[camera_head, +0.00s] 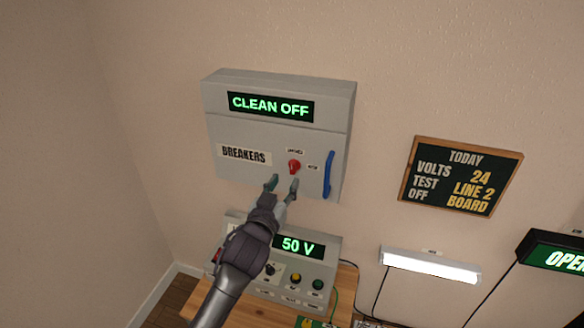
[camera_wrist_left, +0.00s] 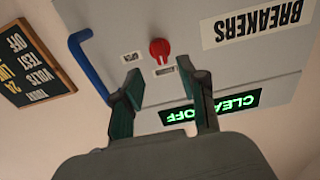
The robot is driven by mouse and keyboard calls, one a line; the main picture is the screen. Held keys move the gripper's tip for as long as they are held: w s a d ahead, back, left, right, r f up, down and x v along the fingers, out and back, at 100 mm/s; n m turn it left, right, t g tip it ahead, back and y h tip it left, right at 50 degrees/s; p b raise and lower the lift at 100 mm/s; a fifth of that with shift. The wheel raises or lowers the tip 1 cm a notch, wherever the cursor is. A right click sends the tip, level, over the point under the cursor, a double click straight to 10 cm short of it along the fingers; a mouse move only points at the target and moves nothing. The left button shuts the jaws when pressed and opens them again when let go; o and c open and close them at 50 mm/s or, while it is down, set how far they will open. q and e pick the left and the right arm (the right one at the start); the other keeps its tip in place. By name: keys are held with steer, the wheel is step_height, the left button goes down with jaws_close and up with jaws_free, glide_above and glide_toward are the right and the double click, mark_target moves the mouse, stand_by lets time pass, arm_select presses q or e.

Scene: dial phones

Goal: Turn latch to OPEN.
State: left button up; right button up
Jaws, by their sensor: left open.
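The red latch (camera_head: 294,167) is a small knob on the front of the grey breaker box (camera_head: 228,185), between a label above it and one to its right. The label words are too small to read. My left gripper (camera_head: 282,184) is open and empty, just below and in front of the latch in the head view. In the left wrist view the red latch (camera_wrist_left: 159,48) shows beyond the spread fingers of my left gripper (camera_wrist_left: 163,85), roughly midway between them and apart from both. The box door looks closed, with a blue handle (camera_head: 328,174) at its right. My right gripper is not in view.
A grey panel reading 50 V (camera_head: 322,270) stands below on a wooden table (camera_head: 346,290), behind my left arm. A chalkboard (camera_head: 460,177) and a lit lamp (camera_head: 430,265) are on the wall to the right. The wall left of the box is clear.

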mark_target(292, 168)
arm_select(q)
steer(key=x, duration=0.5)
steer(key=shift+w+d, duration=0.15)
steer(key=shift+w, duration=0.65)
steer(key=shift+s+r, duration=0.1)
steer(key=shift+s, duration=0.05)
jaws_close()
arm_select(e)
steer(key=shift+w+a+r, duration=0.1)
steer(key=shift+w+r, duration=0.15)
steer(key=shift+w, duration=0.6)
